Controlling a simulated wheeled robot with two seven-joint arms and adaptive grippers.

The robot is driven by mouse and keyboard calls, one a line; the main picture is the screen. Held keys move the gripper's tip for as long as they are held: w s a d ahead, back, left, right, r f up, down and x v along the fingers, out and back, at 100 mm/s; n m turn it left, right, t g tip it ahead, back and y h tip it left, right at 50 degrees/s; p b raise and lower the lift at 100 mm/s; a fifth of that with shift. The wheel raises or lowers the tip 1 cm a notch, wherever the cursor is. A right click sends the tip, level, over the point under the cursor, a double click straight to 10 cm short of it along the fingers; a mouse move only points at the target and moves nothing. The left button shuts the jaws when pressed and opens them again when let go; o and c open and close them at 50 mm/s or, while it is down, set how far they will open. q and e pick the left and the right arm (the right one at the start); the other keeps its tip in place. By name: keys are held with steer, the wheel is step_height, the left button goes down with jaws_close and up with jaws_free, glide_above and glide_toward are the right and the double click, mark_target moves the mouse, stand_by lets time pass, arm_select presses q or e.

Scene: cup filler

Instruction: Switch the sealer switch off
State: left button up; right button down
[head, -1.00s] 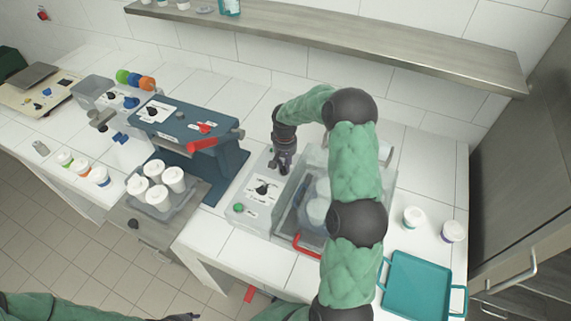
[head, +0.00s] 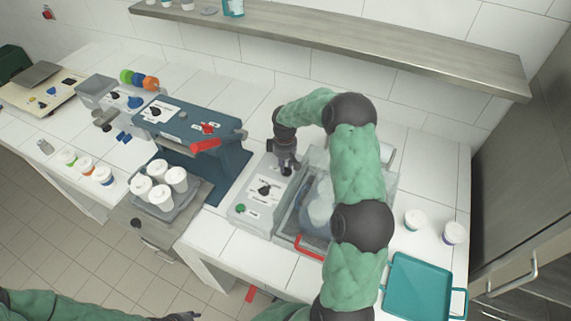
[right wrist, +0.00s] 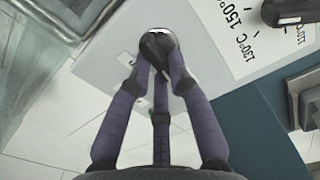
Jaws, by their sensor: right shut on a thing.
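The grey control box (head: 240,224) of the sealer stands at the middle of the table, with a white label, a black dial (head: 264,190) and a green button (head: 241,209). My right gripper (head: 285,170) reaches down onto the back end of the box. In the right wrist view, its fingers (right wrist: 157,72) are shut on a small dark switch (right wrist: 155,45) with a bright metal ring around its base. The fingers hide part of it, so I cannot read its setting. The dark tip of my left gripper (head: 183,316) shows at the bottom edge; its jaws are unclear.
A clear chamber with a red handle (head: 308,248) adjoins the box, partly behind my right arm. A blue machine with a red lever (head: 205,145) stands to the left, with white cups (head: 158,196) before it. A teal tray (head: 420,285) lies at right.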

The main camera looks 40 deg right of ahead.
steer(key=shift+n, duration=0.8)
steer(key=shift+a, duration=0.1)
steer(key=c, duration=1.1)
jaws_free()
steer(key=shift+c, duration=0.2)
steer(key=shift+r, duration=0.1)
step_height(320, 180, up, 12)
